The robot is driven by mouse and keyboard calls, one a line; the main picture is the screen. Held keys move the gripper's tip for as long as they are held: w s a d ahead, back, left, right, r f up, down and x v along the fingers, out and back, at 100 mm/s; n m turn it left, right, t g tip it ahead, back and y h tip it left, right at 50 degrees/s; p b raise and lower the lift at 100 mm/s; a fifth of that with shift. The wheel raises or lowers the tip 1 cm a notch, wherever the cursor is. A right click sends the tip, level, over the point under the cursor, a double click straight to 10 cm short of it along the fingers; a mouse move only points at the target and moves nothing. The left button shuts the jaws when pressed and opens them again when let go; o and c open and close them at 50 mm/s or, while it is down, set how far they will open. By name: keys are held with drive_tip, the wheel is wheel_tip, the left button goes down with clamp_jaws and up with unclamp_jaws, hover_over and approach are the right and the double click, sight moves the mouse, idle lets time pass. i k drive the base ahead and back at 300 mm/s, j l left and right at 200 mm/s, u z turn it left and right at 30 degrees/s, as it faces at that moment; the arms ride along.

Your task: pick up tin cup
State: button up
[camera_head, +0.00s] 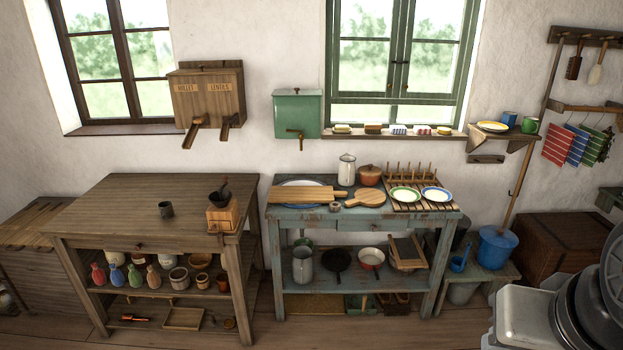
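A small dark grey cup (166,209), which looks like the tin cup, stands upright on the top of the brown wooden table (125,215) at the left. The space around the cup is clear. My gripper is not in this view, so whether it is open or shut does not show. Grey and black parts of my own body fill the lower right corner.
A mortar-like dark bowl on a wooden box (222,213) stands right of the cup. Jars and bottles fill the shelf below. The blue table (310,226) to the right holds plates, boards and pots. A wooden dispenser (208,92) hangs above.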

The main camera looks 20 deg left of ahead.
sight(165, 208)
drive_tip(key=u, duration=1.75)
drive_tip(key=i+j+z, duration=0.1)
drive_tip(key=i+j, duration=0.25)
drive_tip(key=i, duration=0.3)
drive_tip(key=i+j+z, duration=0.15)
drive_tip(key=i+j, duration=0.25)
drive_tip(key=i, duration=0.3)
drive_tip(key=i+j+z, duration=0.1)
drive_tip(key=i+j, duration=0.4)
drive_tip(key=i+j+z, duration=0.1)
drive_tip(key=i+j, duration=0.3)
drive_tip(key=i+j+z, duration=0.15)
drive_tip(key=i+j, duration=0.25)
drive_tip(key=j, duration=0.2)
drive_tip(key=i+j+z, duration=0.1)
drive_tip(key=i+j, duration=0.3)
drive_tip(key=j, duration=0.15)
drive_tip(key=i+l+u, duration=0.1)
drive_tip(key=i+l, duration=0.1)
drive_tip(key=l, duration=0.1)
